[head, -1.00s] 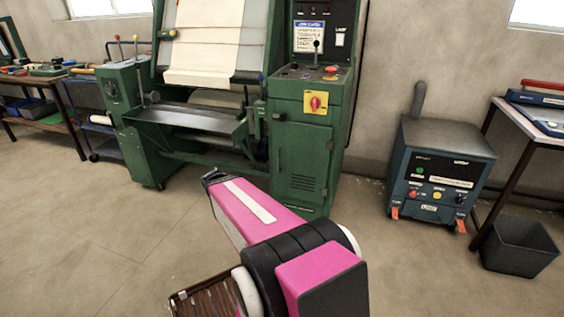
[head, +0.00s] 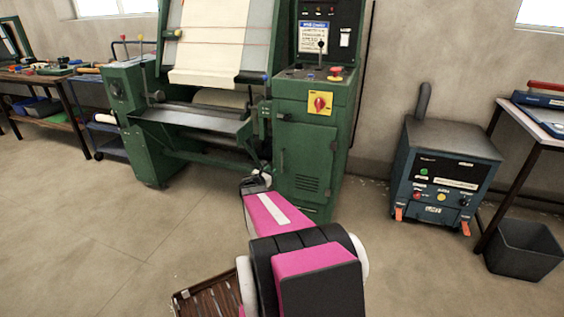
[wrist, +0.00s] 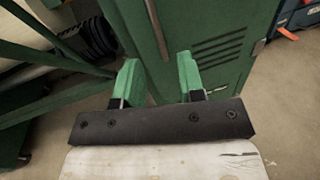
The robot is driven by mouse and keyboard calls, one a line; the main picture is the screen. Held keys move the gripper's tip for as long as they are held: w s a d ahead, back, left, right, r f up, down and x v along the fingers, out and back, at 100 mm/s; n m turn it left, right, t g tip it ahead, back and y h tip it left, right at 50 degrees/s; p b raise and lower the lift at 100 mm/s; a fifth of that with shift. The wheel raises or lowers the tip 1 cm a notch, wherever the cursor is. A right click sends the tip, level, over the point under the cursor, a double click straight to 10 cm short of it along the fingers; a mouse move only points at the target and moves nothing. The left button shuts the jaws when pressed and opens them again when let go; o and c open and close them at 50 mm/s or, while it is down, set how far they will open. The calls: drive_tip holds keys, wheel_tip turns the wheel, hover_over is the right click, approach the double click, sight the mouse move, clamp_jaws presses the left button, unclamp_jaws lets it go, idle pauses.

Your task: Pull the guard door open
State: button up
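A green machine stands ahead. Its lower right cabinet has a flat green door panel (head: 302,150) with vent slots, which looks closed; I cannot tell for certain that this is the guard door. The panel also shows in the wrist view (wrist: 222,28), with a thin upright bar (wrist: 155,28) along its left side. My gripper (wrist: 160,82) has two green fingertips well apart, with nothing seen between them. It points at the cabinet's left edge near the bar; contact cannot be told. In the head view my gripper (head: 257,181) is low in front of the cabinet, partly hidden by my arm.
A blue-grey power unit (head: 442,175) stands right of the machine, near a black bin (head: 524,251) and a side table (head: 535,128). A tool bench (head: 40,80) is at the left. The floor in front is mostly clear.

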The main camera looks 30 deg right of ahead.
drive_tip(key=n, duration=0.1)
hover_over(282, 171)
drive_tip(key=shift+w+d+t, duration=0.15)
drive_tip(key=shift+w+t, duration=0.15)
drive_tip(key=shift+t, duration=0.1)
clamp_jaws()
